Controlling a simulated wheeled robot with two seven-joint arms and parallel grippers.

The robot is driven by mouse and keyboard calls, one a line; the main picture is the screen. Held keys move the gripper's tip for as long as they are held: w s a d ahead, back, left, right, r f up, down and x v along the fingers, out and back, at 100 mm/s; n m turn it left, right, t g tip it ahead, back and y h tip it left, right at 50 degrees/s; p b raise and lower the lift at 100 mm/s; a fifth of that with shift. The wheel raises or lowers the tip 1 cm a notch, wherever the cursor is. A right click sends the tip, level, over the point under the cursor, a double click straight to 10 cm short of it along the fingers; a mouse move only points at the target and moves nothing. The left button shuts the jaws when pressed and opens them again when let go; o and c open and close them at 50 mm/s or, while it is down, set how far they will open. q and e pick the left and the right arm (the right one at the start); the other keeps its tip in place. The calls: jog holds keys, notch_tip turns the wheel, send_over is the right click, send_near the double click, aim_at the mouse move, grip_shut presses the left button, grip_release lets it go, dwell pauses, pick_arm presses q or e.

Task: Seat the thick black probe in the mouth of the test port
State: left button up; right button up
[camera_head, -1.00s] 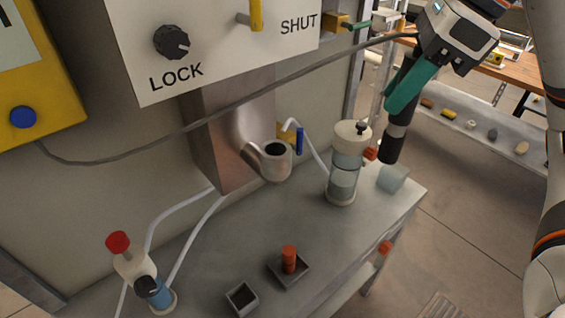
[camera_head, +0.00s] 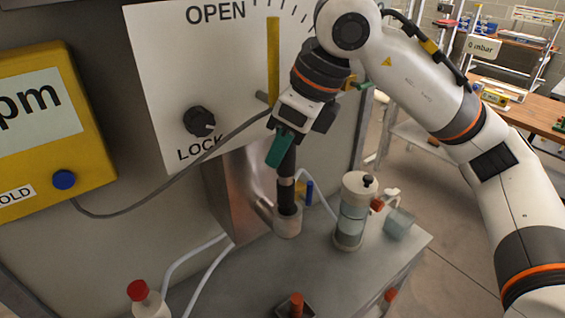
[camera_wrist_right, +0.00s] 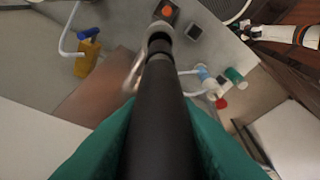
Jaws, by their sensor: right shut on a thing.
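My right gripper (camera_head: 282,150), with green fingers, is shut on the thick black probe (camera_head: 287,194). The probe hangs nearly upright, with a silver band above its dark lower end. That end meets the mouth of the test port (camera_head: 287,226), a grey cup on a short elbow from the metal column. How far it is inside, I cannot tell. In the right wrist view the probe (camera_wrist_right: 160,110) runs away between the green fingers and covers most of the mouth. A white and orange arm, seemingly my left, shows at upper right there; its gripper is too small to read.
A grey cable runs from the yellow meter (camera_head: 45,130) to the probe. A clear cylinder (camera_head: 352,212) stands close right of the port. The panel with its yellow lever (camera_head: 273,60) and black knob (camera_head: 199,121) is behind. A red-capped bottle (camera_head: 140,292) stands lower left.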

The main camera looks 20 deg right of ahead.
aim_at(284, 174)
jog(key=shift+s+d+f, duration=0.1)
jog(key=shift+d+f, duration=0.1)
jog(key=shift+f, duration=0.5)
notch_tip(284, 174, down, 4)
jog(key=shift+r+p, duration=0.25)
jog(key=shift+p, duration=0.35)
jog(key=shift+f, duration=0.25)
jog(key=shift+f, duration=0.15)
jog(key=o, duration=1)
jog(key=shift+o, duration=0.2)
